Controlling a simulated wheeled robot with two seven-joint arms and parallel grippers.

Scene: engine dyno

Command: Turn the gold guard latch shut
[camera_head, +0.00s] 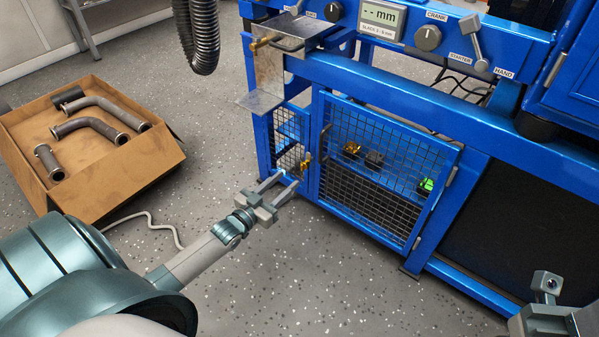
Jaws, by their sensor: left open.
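The gold guard latch (306,162) is a small brass-coloured piece on the blue frame, at the left edge of the mesh guard door (385,165). My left gripper (283,183) is open and empty, its fingers pointing up and right just below and left of the latch. In the picture a small gap shows between the fingertips and the latch; the depth between them is hard to judge. The mesh door looks closed against its frame. My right gripper (547,287) shows only in part at the bottom right corner, away from the latch.
A cardboard box (150,165) with metal pipes stands on the floor at left. A metal bracket shelf (268,100) juts out above the latch. A control panel (400,30) with a display and knobs runs along the top. The speckled floor below the guard is clear.

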